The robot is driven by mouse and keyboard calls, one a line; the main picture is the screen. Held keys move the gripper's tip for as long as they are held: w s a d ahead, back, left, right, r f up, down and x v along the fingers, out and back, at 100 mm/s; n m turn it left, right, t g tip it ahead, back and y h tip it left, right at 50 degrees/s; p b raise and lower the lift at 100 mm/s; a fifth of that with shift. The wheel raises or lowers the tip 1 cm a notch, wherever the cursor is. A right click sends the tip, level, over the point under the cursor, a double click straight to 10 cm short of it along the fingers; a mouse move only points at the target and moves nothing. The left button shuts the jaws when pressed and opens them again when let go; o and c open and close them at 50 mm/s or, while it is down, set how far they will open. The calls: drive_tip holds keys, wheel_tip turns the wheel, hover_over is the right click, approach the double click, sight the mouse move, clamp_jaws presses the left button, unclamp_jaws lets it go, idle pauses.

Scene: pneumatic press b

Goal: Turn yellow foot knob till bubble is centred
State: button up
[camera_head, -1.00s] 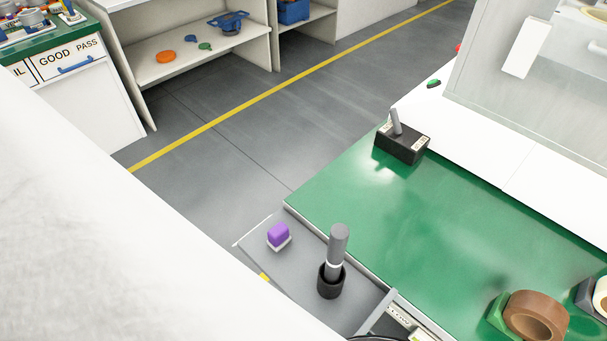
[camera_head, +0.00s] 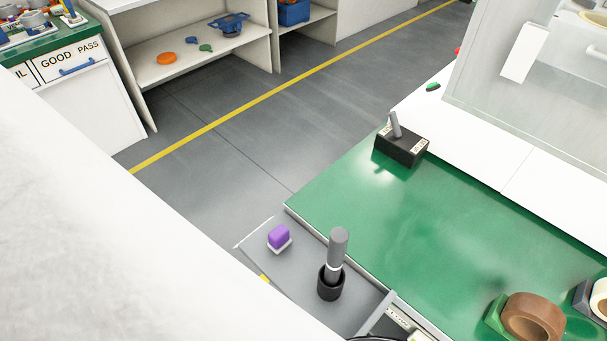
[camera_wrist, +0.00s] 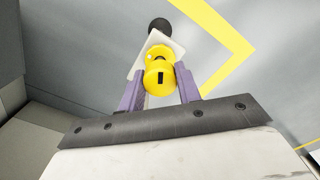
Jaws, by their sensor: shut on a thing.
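The yellow foot knob (camera_wrist: 160,77) is in the upper middle of the wrist view, with a dark slot mark on its face. My gripper (camera_wrist: 161,84) has its two purple fingers on either side of the knob and is shut on it. A white plate and a dark round foot show beyond the knob. The knob and my gripper are not in the head view. I cannot see the level's bubble in either view.
In the head view a green bench top (camera_head: 400,230) carries a black lever box (camera_head: 401,146) and a brown tape roll (camera_head: 533,318). A grey side shelf (camera_head: 300,268) holds a purple block (camera_head: 279,236) and a grey-handled tool in a black cup (camera_head: 331,283). Yellow tape (camera_wrist: 225,50) marks the floor.

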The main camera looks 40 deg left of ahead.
drive_tip(key=o, duration=1)
drive_tip(key=shift+c, duration=0.2)
wheel_tip(320, 180, up, 14)
drive_tip(key=p, duration=0.2)
drive_tip(key=shift+f, duration=0.15)
